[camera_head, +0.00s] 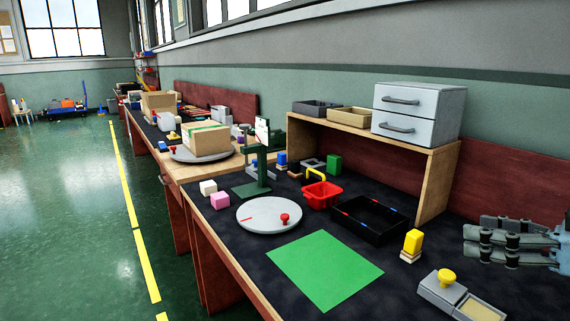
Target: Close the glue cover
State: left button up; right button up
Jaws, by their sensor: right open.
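A grey cover with a round yellow knob (445,277) is at the lower right of the dark work table. Next to it, on its lower right, is a shallow grey glue box (479,309) with a tan inside that lies uncovered. The box is partly cut off by the bottom of the picture. My right gripper (468,241) comes in from the right edge, above and to the right of the knob. Its fingers point left, are apart and hold nothing. It does not touch the knob or the box. My left gripper is not in view.
A yellow block on a pale base (411,245) stands left of my right gripper. Behind it are a black tray (372,216) and a red basket (321,191). A green mat (324,268) lies flat in front. A wooden shelf (438,180) carries grey drawers (417,112).

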aim_at(443, 283)
jog(key=k+j, duration=1.2)
jog(key=j, duration=0.1)
